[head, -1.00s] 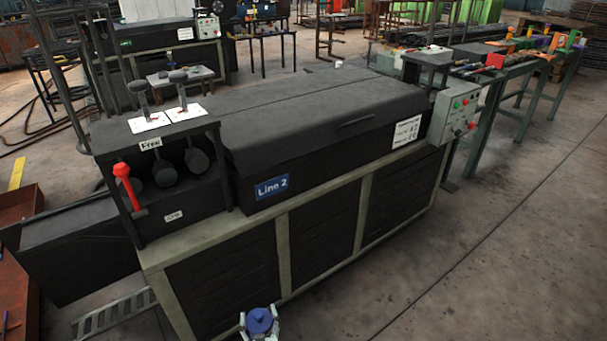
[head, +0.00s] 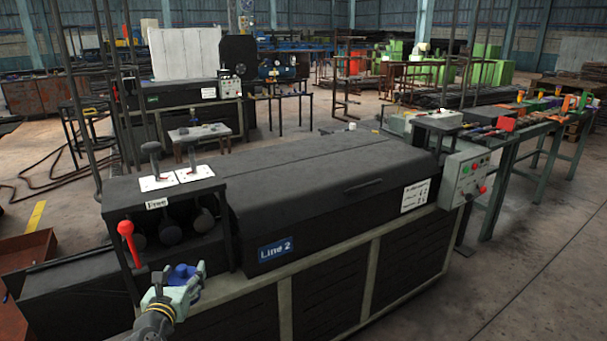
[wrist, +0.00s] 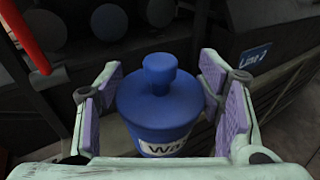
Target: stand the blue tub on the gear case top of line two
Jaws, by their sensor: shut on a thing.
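The blue tub (head: 183,273) has a knobbed lid and a white label with part of a word, in the wrist view (wrist: 158,103). My gripper (head: 180,280) is shut on it, with purple-padded fingers on both sides, and holds it upright. In the head view they are in front of the line two machine, just right of the red lever. The machine's long dark top cover (head: 300,175) carries a blue "Line 2" sign (head: 276,250). At its left end, a dark lever case (head: 205,186) has two levers on white plates on top. I cannot tell which top is the gear case.
A red-handled lever (head: 127,232) sticks up at the case's front. Round dark knobs (head: 170,232) sit in its open front. A grey control box (head: 467,176) hangs at the machine's right end. A similar machine (head: 180,120) stands behind. The long cover's top looks mostly clear.

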